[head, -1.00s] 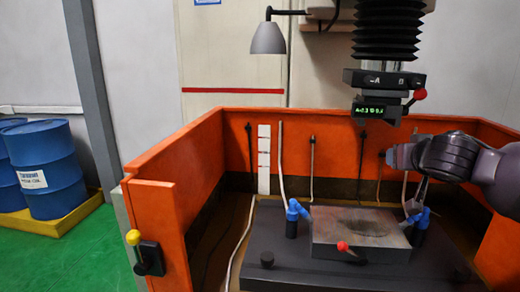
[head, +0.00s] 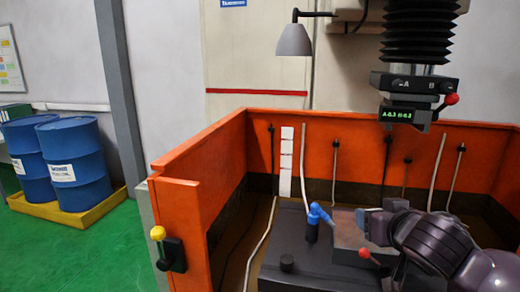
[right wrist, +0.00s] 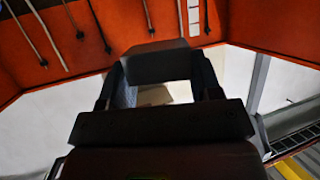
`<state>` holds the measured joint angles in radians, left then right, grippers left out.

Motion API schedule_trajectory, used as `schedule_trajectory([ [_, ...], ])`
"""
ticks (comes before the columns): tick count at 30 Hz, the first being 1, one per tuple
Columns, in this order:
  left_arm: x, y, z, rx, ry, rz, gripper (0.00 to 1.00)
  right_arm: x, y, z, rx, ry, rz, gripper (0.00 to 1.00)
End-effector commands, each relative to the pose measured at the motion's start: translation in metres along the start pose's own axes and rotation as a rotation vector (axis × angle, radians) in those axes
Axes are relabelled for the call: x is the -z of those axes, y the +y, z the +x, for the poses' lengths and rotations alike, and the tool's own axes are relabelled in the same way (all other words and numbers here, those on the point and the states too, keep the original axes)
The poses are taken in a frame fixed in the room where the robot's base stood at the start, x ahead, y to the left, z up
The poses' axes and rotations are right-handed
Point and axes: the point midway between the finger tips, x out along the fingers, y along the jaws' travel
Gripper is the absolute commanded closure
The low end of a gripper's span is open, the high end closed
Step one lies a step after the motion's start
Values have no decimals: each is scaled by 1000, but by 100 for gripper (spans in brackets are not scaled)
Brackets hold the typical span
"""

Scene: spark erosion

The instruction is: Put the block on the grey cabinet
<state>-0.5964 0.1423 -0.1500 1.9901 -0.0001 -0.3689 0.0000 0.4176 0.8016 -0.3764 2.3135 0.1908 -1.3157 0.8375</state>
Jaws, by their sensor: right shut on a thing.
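My right gripper (right wrist: 158,85) is shut on a dark grey block (right wrist: 158,62), which sits between its two fingers in the right wrist view. In the head view my right gripper (head: 372,224) is low over the machine's work area; my arm hides most of it, and I cannot make out the held block there. I see no grey cabinet that I can be sure of. My left gripper is not in view.
A flat grey workpiece (head: 352,231) lies on the dark machine table (head: 320,270) beside a blue nozzle (head: 318,214). Orange tank walls (head: 205,145) surround it. The machine head (head: 408,85) hangs above. Blue drums (head: 72,165) stand at left; green floor (head: 105,250) is clear.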

Motion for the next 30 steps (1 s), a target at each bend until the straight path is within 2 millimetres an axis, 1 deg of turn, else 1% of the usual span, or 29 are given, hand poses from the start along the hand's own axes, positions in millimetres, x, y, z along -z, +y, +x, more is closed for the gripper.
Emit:
schedule_trajectory([
  [1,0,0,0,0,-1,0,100,-12,-7,-3,2,-3,8,82],
  [3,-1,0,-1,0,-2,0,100,-28,-14,-7,-5,-4,11,82],
  [9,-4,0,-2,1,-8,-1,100,-75,-28,-15,-32,-4,19,82],
  [12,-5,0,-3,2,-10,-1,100,-92,-31,-16,-43,-3,20,82],
  [15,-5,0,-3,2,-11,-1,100,-103,-32,-17,-49,-1,20,82],
  [19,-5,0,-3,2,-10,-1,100,-110,-31,-18,-52,1,22,82],
  [26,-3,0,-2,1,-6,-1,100,-110,-31,-18,-50,3,20,82],
  [30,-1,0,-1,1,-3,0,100,-107,-39,-20,-15,4,6,82],
])
